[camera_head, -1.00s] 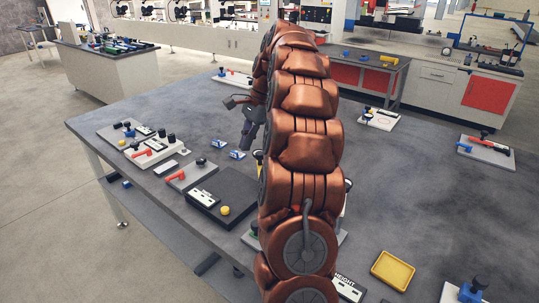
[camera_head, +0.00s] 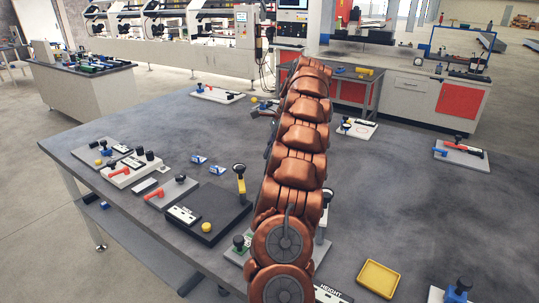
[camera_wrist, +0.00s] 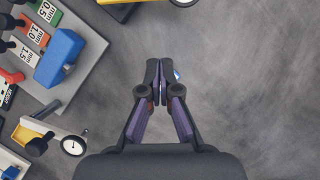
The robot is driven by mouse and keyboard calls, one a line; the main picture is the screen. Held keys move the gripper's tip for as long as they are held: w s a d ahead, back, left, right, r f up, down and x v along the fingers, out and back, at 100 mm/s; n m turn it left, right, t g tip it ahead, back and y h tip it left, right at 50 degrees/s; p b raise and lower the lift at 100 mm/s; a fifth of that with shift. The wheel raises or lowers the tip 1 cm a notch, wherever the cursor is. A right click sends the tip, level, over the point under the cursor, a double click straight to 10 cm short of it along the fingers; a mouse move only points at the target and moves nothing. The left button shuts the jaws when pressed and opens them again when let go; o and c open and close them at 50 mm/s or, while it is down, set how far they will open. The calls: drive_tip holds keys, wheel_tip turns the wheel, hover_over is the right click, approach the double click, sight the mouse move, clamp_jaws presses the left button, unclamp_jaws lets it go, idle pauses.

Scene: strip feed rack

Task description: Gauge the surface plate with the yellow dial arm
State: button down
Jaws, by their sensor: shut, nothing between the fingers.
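A dark square slab (camera_head: 225,212), which looks like the surface plate, lies on the table left of my arm in the head view. It carries a label and a yellow button (camera_head: 206,227). A yellow upright with a black knob (camera_head: 240,182) stands at its far right corner; it may be the dial arm. In the wrist view, a yellow piece with a black knob (camera_wrist: 27,136) and a small round white dial (camera_wrist: 73,145) sit at lower left. I cannot tell if they are the same thing. My gripper (camera_wrist: 162,76) is shut and empty over bare grey table, apart from these.
A grey plate with thickness labels and a blue block (camera_wrist: 60,58) lies left of my gripper. A yellow-edged object (camera_wrist: 122,8) is at the top. A yellow tray (camera_head: 378,278) lies at front right. Stations line the left edge; the table's right middle is clear.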

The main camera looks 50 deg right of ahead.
sight(240, 177)
drive_tip(key=w+a+f+p, duration=0.1)
drive_tip(key=w+a+f, duration=0.3)
drive_tip(key=a+f, duration=0.1)
drive_tip(key=shift+w+f, duration=0.2)
drive_tip(key=shift+f, duration=0.55)
